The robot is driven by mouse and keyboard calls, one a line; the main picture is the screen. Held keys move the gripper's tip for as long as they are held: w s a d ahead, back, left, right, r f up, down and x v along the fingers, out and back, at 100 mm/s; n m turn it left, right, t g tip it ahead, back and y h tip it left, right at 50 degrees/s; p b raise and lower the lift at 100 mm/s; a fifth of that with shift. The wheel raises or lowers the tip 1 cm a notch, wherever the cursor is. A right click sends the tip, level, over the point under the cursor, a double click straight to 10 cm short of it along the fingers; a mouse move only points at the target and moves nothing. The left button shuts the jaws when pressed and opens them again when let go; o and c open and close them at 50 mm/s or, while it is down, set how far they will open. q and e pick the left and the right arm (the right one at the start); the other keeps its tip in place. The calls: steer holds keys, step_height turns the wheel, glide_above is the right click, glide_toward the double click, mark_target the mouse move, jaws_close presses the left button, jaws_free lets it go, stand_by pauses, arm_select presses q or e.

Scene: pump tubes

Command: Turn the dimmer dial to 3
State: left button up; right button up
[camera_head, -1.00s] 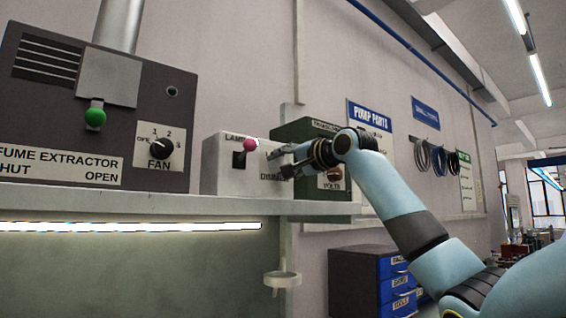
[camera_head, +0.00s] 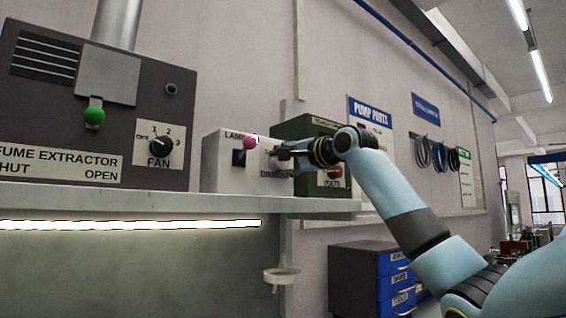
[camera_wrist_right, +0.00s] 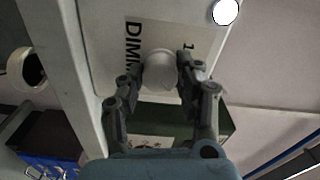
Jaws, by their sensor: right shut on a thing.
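The dimmer dial (camera_wrist_right: 160,73) is a pale round knob on the white lamp box (camera_head: 222,174). In the right wrist view it sits between the fingers of my right gripper (camera_wrist_right: 153,84), which is shut on it. The printed letters "DIMM" and a "1" show beside the dial; its pointer and the 3 mark cannot be made out. In the head view my right gripper (camera_head: 275,157) reaches the box front from the right and largely covers the dial. My left gripper is not in view.
A pink-knobbed lamp switch (camera_head: 249,143) stands close left of the gripper. A dark green box with a "VOLTS" label (camera_head: 330,183) is right behind my wrist. The fume extractor (camera_head: 60,110) with its fan knob (camera_head: 161,146) is further left, all on one shelf (camera_head: 160,198).

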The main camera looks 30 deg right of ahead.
steer(key=o, duration=1.1)
steer(key=shift+o, duration=0.2)
steer(key=s+d, duration=0.1)
steer(key=s, duration=1.1)
steer(key=shift+f, duration=0.1)
